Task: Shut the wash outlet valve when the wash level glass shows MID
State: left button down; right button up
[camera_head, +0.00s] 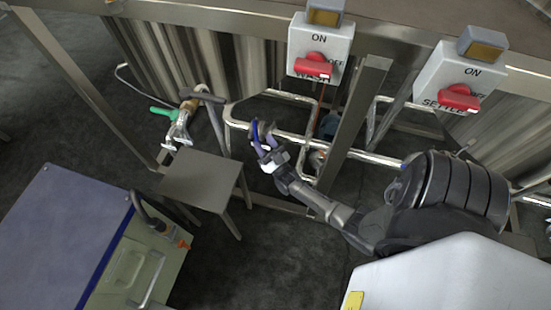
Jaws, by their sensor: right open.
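My right gripper (264,139) is in the middle of the view, at the bright pipework below the wash tank. Its jaws are open, with one bluish finger on each side of a narrow gap. A pipe passes close by; I cannot tell whether the fingers touch it. I cannot pick out the wash outlet valve's handle or its position for certain. A green lever (163,113) shows on a metal fitting (180,129) further left. The wash level glass and its MID mark cannot be made out. My left gripper is not in view.
The wash switch box (325,40) with a red knob hangs above the pipes. The settle switch box (461,75) is to its right. A steel post (352,120) stands between them. A small grey table (202,178) and a blue-topped cabinet (65,235) are at left.

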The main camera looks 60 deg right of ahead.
jog(key=v, duration=0.9)
jog(key=shift+p, duration=0.45)
jog(key=shift+s, duration=0.15)
jog(key=shift+f, duration=0.1)
